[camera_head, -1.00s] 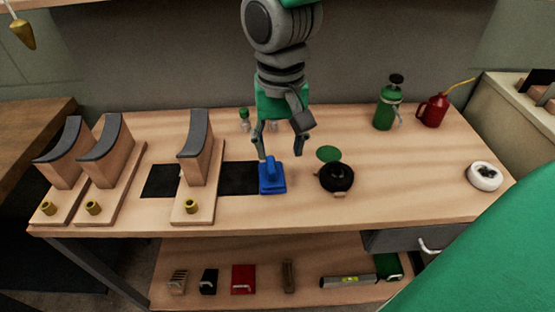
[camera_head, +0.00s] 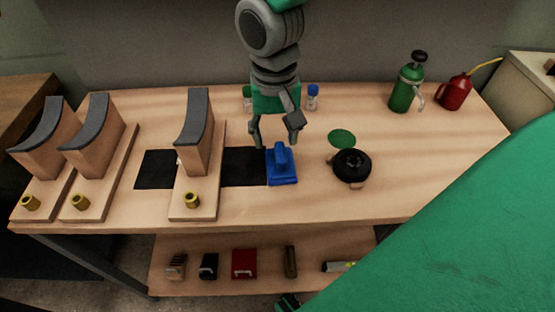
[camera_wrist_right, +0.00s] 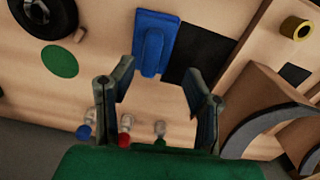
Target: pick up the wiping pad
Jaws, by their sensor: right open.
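The blue wiping pad (camera_head: 282,168), with a raised handle on top, lies flat on the workbench beside a black mat. My right gripper (camera_head: 277,146) is open and empty. In the head view it reaches down from the top, with its fingertips just behind and near the pad. In the right wrist view the pad (camera_wrist_right: 154,42) shows beyond the open fingers of the right gripper (camera_wrist_right: 161,78), apart from them.
Wooden stands with curved dark tops, one being (camera_head: 192,140), are on the left. A black round tool (camera_head: 351,165) and green disc (camera_head: 341,138) lie right of the pad. Small bottles (camera_head: 312,97) stand behind. A green sprayer (camera_head: 408,85) and red oil can (camera_head: 455,92) stand back right.

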